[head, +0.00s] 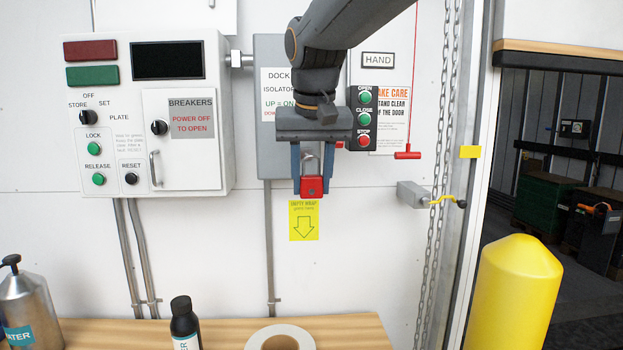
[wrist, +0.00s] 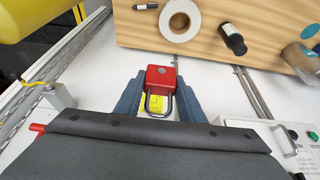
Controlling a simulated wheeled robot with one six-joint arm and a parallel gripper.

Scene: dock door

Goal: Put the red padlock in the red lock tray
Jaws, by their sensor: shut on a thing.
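The red padlock (head: 312,186) has a red body and a silver shackle. My gripper (head: 311,182) points down and is shut on it, one blue finger on each side. In the head view the padlock hangs body down in front of the white wall, above a yellow arrow label (head: 304,220). In the wrist view the padlock (wrist: 161,80) sits between the blue fingertips (wrist: 160,92), its shackle toward the gripper's palm. I see no red lock tray in either view.
A wooden bench (head: 345,328) below holds a tape roll (head: 256,340), a dark bottle (head: 185,325) and a metal water bottle (head: 30,305). A control cabinet (head: 205,165) is at left, a button box (head: 364,118) behind my arm. A yellow bollard (head: 515,295) stands at right.

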